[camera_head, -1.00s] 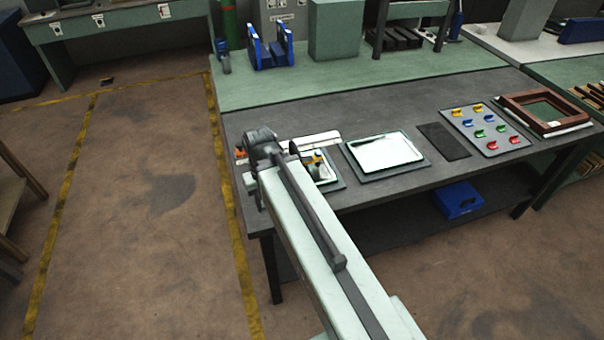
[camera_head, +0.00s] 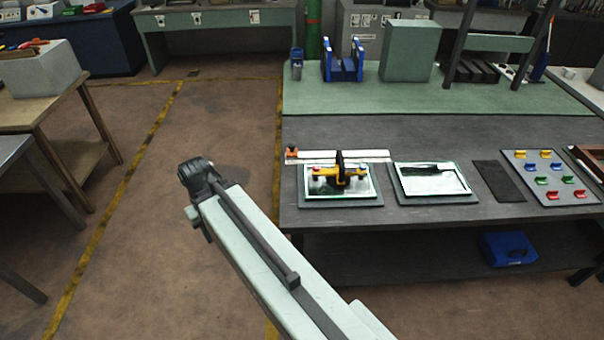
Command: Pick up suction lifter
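The suction lifter (camera_head: 341,172) has a yellow bar, a black upright handle and small red parts. It stands on a glass pane on a grey mat (camera_head: 376,200), near the front left of the dark workbench. My arm reaches up from the bottom of the picture, and its end (camera_head: 197,178) is left of the bench, over the floor and apart from the lifter. The fingers of my gripper cannot be made out.
A white ruler-like bar with an orange end (camera_head: 335,156) lies behind the lifter. Right of it are a second tray (camera_head: 440,196), a dark pad (camera_head: 497,181) and a board of coloured clips (camera_head: 567,198). Floor left of the bench is clear; a wooden table (camera_head: 45,113) stands farther left.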

